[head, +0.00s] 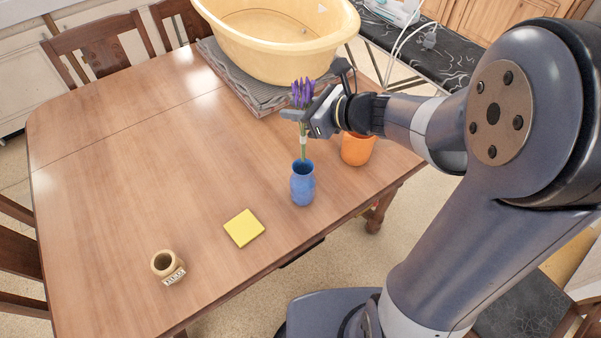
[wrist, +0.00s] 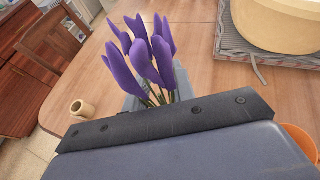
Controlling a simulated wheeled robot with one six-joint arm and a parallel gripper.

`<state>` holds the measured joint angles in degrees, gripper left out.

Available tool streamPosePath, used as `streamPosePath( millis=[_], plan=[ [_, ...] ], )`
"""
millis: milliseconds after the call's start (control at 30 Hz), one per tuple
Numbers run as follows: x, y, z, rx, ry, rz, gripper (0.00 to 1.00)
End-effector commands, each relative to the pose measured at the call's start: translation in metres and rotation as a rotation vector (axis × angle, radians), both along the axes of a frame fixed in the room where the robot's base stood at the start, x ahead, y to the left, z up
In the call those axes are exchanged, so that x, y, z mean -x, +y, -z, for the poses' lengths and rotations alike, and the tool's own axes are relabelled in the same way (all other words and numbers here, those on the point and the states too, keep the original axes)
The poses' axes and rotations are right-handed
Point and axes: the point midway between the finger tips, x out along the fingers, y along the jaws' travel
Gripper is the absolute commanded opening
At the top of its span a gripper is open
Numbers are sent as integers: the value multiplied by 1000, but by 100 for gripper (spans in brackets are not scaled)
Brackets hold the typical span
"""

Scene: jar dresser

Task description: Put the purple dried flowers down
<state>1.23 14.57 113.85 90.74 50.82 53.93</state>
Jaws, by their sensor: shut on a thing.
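The purple dried flowers (head: 303,92) are upright in my gripper (head: 299,116), which is shut on their stems. Their purple heads (wrist: 148,55) stand above the gripper in the wrist view. The blue vase (head: 302,184) stands on the table directly below in the head view, and the stems reach down to its mouth. I cannot tell whether the stem ends are inside the vase or just above or behind its rim. The gripper body hides the lower stems and the vase in the wrist view.
On the wooden table (head: 130,170) are an orange pot (head: 357,150) right of the vase, a yellow pad (head: 244,228), and a small beige jar (head: 168,264) with a label. A yellow tub (head: 275,50) sits on a grey folded cloth (head: 250,92) behind. The table's left half is clear.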

Motion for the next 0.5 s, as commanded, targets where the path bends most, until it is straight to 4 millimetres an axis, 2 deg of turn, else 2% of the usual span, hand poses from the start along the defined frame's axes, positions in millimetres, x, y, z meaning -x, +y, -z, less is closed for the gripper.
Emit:
streamPosePath(
  millis=[33,200,333,500],
  plan=[
    [0,0,19,-1,11,1,3],
    [0,-1,66,-1,11,5,3],
    [0,-1,93,-1,8,3,3],
    [0,-1,113,-1,4,4,3]
  ],
)
